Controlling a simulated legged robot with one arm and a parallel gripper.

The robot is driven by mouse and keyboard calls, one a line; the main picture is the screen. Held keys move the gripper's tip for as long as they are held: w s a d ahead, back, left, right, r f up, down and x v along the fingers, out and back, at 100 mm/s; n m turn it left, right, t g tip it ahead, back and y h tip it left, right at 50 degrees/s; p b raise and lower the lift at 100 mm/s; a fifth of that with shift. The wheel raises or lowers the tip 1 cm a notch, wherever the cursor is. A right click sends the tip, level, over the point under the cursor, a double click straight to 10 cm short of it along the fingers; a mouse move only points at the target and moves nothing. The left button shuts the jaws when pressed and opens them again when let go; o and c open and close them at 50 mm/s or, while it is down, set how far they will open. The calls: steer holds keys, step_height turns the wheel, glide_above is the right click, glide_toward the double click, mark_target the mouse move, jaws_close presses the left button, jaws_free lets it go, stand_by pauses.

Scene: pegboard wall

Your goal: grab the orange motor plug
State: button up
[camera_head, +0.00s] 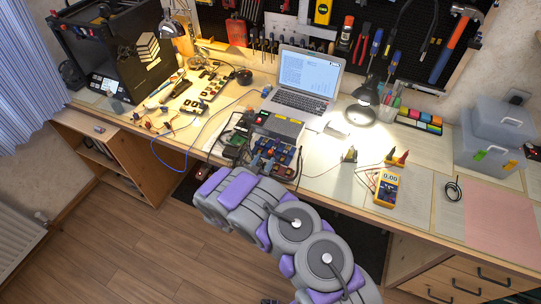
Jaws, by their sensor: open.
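The grey and purple links of my arm rise from the bottom right toward the bench's front edge. I cannot make out my gripper's fingers. A control board (272,158) with blue, orange and dark parts sits at the front edge, just beyond my arm. I cannot tell for sure which small orange part is the motor plug. Small yellow and red plug-like pieces (397,157) stand to the right of the board, and another yellow one (348,154) stands nearer to it. My arm covers part of the bench edge below the board.
An open laptop (303,85) stands behind the board. A desk lamp (362,104) and a yellow multimeter (387,187) are to the right. A black 3D printer (110,60) stands at the left. Blue wires (175,160) cross the bench's left part. A pink sheet (487,218) lies bare at right.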

mark_target(270, 154)
steer(key=b+x, duration=0.1)
steer(key=x, duration=0.2)
steer(key=shift+w, duration=0.25)
steer(key=shift+w+d+r+b, duration=0.1)
steer(key=shift+w+d+b, duration=0.25)
steer(key=shift+d, duration=0.35)
steer(key=shift+a, duration=0.55)
steer(key=c, duration=0.5)
steer(key=shift+d, duration=0.35)
jaws_close()
